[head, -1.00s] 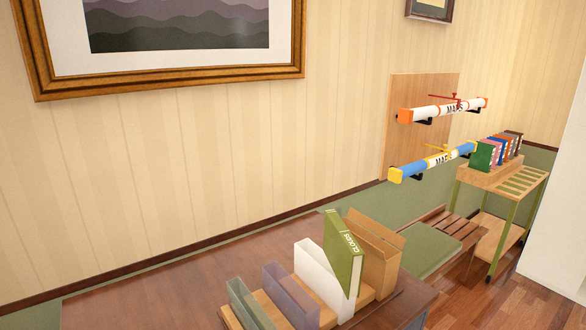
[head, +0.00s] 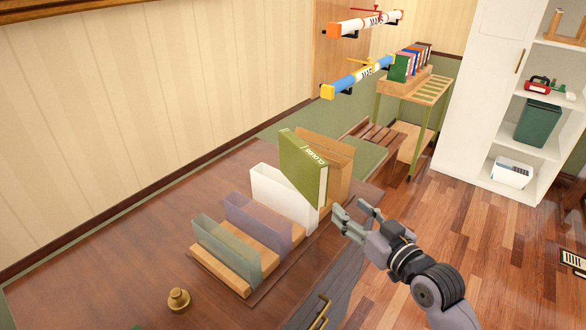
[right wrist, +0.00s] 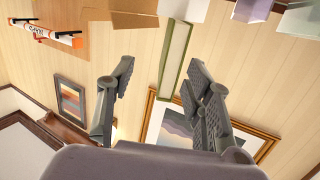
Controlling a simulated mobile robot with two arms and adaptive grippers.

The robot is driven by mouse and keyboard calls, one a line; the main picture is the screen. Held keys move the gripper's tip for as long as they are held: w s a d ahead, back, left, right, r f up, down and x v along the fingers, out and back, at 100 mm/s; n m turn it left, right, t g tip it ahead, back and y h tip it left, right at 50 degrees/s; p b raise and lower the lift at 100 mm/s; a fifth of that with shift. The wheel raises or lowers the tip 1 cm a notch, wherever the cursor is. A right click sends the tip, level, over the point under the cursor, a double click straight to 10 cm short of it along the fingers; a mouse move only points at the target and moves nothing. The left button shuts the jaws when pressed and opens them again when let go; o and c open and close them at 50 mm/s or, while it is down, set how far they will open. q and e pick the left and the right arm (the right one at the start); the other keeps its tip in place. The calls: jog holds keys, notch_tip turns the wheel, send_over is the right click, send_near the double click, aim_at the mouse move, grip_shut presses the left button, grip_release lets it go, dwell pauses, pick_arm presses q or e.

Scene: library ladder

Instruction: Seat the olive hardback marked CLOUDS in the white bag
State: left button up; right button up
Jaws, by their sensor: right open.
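The olive hardback marked CLOUDS (head: 304,170) stands tilted at the white bag (head: 268,190), its upper part sticking out above the rim beside the brown bag. I cannot tell how far its lower part is inside the white bag. In the right wrist view the hardback (right wrist: 176,55) shows its pale page edges between green covers. My right gripper (head: 348,206) is open and empty, just to the right of the hardback and apart from it. In the right wrist view the hardback lies beyond the open fingers (right wrist: 160,66). My left gripper is not in view.
Purple (head: 258,224) and green (head: 226,252) translucent bags stand left of the white one; the brown bag (head: 338,160) is behind the hardback. A brass knob (head: 178,300) is on the dark tabletop (head: 110,255). A cart (head: 418,90) and white shelves (head: 480,100) stand farther right.

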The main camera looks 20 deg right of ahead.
notch_tip(320, 180, up, 6)
jog(key=s+a+t, duration=0.1)
jog(key=a, duration=0.1)
jog(key=p, duration=0.2)
send_near(307, 155)
jog(key=shift+w+d+f+n+y, duration=0.3)
jog(key=shift+d+f+n+y, duration=0.1)
jog(key=shift+d+f, duration=0.35)
jog(key=p+x, duration=0.2)
jog(key=x, duration=0.4)
jog(key=shift+a+f, duration=0.15)
jog(key=p+x, duration=0.2)
jog(key=x, duration=0.3)
jog(key=shift+w, duration=0.45)
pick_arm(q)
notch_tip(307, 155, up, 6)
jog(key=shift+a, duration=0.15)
pick_arm(e)
jog(key=shift+s, duration=0.1)
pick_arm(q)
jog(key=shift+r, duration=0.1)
pick_arm(e)
jog(key=shift+c, duration=0.6)
grip_shut()
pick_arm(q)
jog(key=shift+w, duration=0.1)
